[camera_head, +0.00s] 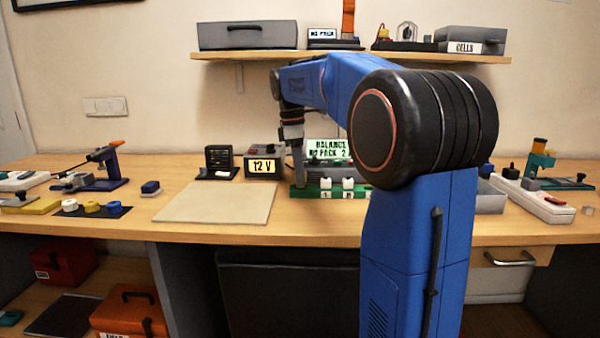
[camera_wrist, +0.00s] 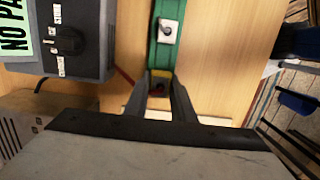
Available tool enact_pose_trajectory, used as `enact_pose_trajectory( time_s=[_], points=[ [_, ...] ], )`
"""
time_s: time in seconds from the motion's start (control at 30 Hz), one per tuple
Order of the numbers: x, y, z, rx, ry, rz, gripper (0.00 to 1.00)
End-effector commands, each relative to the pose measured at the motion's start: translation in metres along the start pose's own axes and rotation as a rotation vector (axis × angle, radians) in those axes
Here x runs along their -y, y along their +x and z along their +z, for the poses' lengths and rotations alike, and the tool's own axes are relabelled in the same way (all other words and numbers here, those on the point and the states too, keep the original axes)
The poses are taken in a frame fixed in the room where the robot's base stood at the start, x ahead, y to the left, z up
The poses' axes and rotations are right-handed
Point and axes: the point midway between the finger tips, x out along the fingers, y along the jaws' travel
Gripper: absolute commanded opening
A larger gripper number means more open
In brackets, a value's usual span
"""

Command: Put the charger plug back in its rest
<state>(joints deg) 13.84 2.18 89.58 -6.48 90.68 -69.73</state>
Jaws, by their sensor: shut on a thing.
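My gripper (camera_head: 298,178) reaches down at the left end of the green board (camera_head: 335,193), in front of the display unit (camera_head: 328,149) reading "BALANCE NO PACK 2". In the wrist view my gripper (camera_wrist: 162,82) is shut on a small piece with a yellow and dark red top (camera_wrist: 160,75), seemingly the charger plug. It is at the near end of the green strip, close to a white socket block (camera_wrist: 169,31). I cannot tell whether the plug touches the board or sits in its rest. In the head view the plug is hidden.
A "12 V" unit (camera_head: 263,163) and a dark vented box (camera_head: 219,160) stand left of the gripper. A bare beige mat (camera_head: 215,202) lies in front of them. White blocks (camera_head: 347,184) stand on the green board. My arm hides part of the right side.

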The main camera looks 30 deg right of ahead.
Motion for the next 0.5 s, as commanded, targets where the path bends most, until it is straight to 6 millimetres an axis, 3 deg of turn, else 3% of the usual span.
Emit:
enact_pose_trajectory(
  time_s=[0.5],
  points=[
    [-0.0001, 0.0103, -0.0013, 0.0, 0.0, 0.001, 0.01]
  ],
)
